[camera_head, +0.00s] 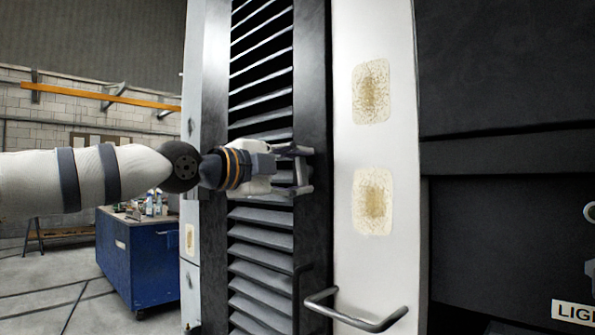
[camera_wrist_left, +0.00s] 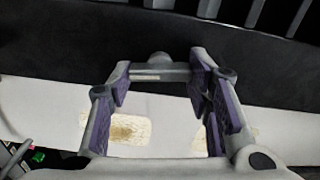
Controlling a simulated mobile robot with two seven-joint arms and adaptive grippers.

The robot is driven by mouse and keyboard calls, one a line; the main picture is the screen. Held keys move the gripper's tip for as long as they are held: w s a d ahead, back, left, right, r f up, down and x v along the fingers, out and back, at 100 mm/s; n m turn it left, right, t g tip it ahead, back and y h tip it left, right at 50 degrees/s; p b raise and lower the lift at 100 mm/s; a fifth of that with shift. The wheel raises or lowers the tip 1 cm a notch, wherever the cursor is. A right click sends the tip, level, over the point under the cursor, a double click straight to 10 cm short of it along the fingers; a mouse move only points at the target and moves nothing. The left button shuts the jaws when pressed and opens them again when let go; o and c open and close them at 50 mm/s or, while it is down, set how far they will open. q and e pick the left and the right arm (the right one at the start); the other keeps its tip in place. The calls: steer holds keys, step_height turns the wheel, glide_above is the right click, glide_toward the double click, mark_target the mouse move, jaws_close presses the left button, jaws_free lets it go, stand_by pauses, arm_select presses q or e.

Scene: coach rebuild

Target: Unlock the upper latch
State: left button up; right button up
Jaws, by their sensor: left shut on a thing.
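My left gripper (camera_head: 300,171) reaches in from the left, level, in front of the black frame of a louvred door (camera_head: 312,100). In the left wrist view, its two purple-padded fingers (camera_wrist_left: 160,76) stand apart with a short grey bar, the upper latch (camera_wrist_left: 160,73), held between their tips. A round knob shows just beyond the bar, against the black frame. In the head view the fingers largely hide the latch. My right gripper is in neither view.
A white panel (camera_head: 375,130) with two worn yellowish patches stands right of the door. A grey bar handle (camera_head: 357,316) juts out below the gripper. A blue workbench cabinet (camera_head: 138,257) stands at the left, with open floor beside it.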

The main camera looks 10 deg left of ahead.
arm_select(q)
steer(key=shift+m, duration=0.9)
steer(key=shift+c, duration=0.2)
steer(key=o, duration=1.2)
steer(key=v, duration=1.2)
steer(key=shift+f, duration=0.1)
